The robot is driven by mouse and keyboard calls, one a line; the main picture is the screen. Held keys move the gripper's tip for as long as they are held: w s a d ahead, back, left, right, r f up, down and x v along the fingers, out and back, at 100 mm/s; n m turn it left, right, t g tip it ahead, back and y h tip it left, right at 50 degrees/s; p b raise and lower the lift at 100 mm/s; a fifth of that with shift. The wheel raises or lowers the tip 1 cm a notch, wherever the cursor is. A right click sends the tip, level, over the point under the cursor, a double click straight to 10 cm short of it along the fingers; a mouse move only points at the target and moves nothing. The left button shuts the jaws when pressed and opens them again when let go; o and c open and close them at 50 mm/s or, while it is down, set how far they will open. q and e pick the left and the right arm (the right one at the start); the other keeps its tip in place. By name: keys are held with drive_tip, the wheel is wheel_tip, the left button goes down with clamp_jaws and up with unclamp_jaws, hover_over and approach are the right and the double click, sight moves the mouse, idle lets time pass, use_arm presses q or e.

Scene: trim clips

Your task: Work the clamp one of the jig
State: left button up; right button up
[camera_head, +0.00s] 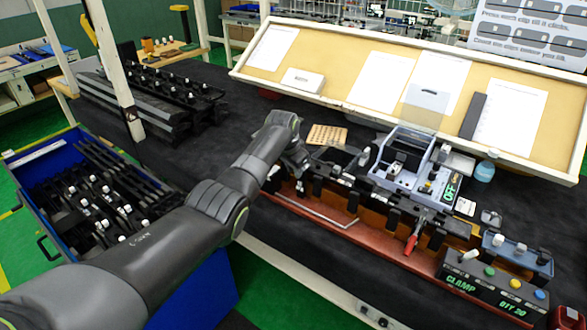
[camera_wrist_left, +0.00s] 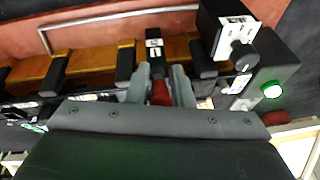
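The jig (camera_head: 345,218) is a long red-brown fixture with black clamp blocks along it, on the dark table. In the head view my left gripper (camera_head: 296,166) is over its left end, and my wrist mostly hides the clamp there. In the left wrist view my left gripper (camera_wrist_left: 164,88) has its two grey fingers on either side of a red clamp handle (camera_wrist_left: 160,92), which fills the gap between them. A black clamp block (camera_wrist_left: 155,52) with a white label stands just beyond. Another red-handled clamp (camera_head: 411,243) shows farther right on the jig. My right gripper is not in view.
A grey fixture (camera_head: 402,160) stands behind the jig's right half. A button box marked CLAMP (camera_head: 490,288) sits at the right front. A blue bin (camera_head: 60,160) of black parts is at left. A bent metal rod (camera_head: 318,212) runs along the jig's front.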

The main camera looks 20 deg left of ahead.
use_arm(q)
drive_tip(key=o, duration=0.3)
drive_tip(key=shift+s+r, duration=0.15)
drive_tip(key=shift+r, duration=0.55)
drive_tip(key=b+v, duration=0.3)
drive_tip(key=v, duration=1.2)
drive_tip(key=shift+s+r, duration=0.25)
drive_tip(key=shift+r, duration=0.1)
